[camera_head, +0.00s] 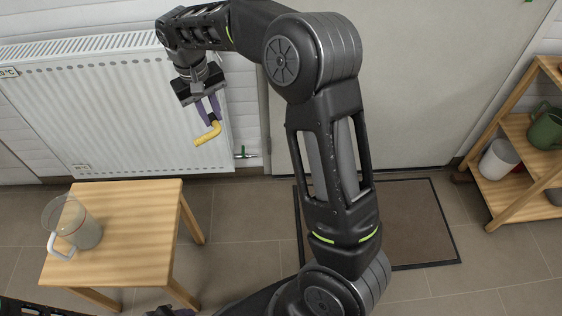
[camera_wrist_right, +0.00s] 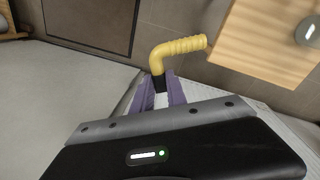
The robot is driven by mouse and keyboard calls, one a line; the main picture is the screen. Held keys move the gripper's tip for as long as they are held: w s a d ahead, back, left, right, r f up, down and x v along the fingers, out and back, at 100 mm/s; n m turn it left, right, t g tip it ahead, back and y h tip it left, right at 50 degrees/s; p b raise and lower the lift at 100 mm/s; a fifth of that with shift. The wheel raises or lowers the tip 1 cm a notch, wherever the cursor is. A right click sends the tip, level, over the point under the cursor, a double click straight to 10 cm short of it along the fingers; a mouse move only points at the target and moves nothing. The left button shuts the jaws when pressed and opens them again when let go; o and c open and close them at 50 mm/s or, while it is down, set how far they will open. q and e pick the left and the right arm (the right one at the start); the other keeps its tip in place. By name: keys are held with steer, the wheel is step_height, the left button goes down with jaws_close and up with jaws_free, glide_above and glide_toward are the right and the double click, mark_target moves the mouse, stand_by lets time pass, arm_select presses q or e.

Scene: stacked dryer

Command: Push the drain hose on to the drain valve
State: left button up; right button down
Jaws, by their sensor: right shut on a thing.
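The drain hose (camera_head: 208,135) is a yellow, ribbed, elbow-shaped piece with a black end. My right gripper (camera_head: 209,112) is shut on its black end and holds it in the air in front of the radiator. In the right wrist view the hose (camera_wrist_right: 178,48) sticks out beyond the purple fingers (camera_wrist_right: 159,92), its ribbed part pointing right. The drain valve (camera_head: 244,154), small with a green part, sits low at the radiator's right end. The hose is apart from it, above and to its left. Part of my left gripper (camera_head: 172,312) shows at the bottom edge; its jaws are unclear.
A white radiator (camera_head: 110,110) covers the wall. A wooden table (camera_head: 140,215) with a clear jug (camera_head: 80,228) stands at lower left. A dark mat (camera_head: 410,220) lies before the door. A wooden shelf (camera_head: 510,130) with pots stands at right. Floor below the valve is clear.

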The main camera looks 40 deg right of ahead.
steer(key=d+f+n+h+b, duration=0.1)
steer(key=d+f+h+b, duration=0.45)
steer(key=d+f, duration=0.8)
steer(key=d+f+n+h+b, duration=0.1)
steer(key=d+f+h+b, duration=0.45)
steer(key=d+f, duration=0.8)
arm_select(q)
step_height(320, 180, down, 20)
steer(key=w+a+b, duration=0.1)
steer(key=w+b, duration=0.1)
steer(key=b, duration=0.5)
steer(key=shift+w+a+t+y+b, duration=0.25)
steer(key=shift+w+t+y+b, duration=0.05)
steer(key=shift+w+t, duration=0.1)
arm_select(e)
steer(key=w+f+n+t, duration=0.2)
steer(key=f+n+t, duration=0.3)
steer(key=f, duration=0.5)
steer(key=w+f+n+t, duration=0.3)
steer(key=f+n+t, duration=0.2)
steer(key=f+t, duration=0.4)
steer(key=shift+w+d+f+y, duration=0.2)
steer(key=shift+f+y, duration=0.2)
steer(key=shift+f, duration=0.35)
arm_select(q)
steer(key=shift+s+r, duration=0.1)
steer(key=shift+r, duration=0.1)
arm_select(e)
steer(key=shift+s, duration=0.1)
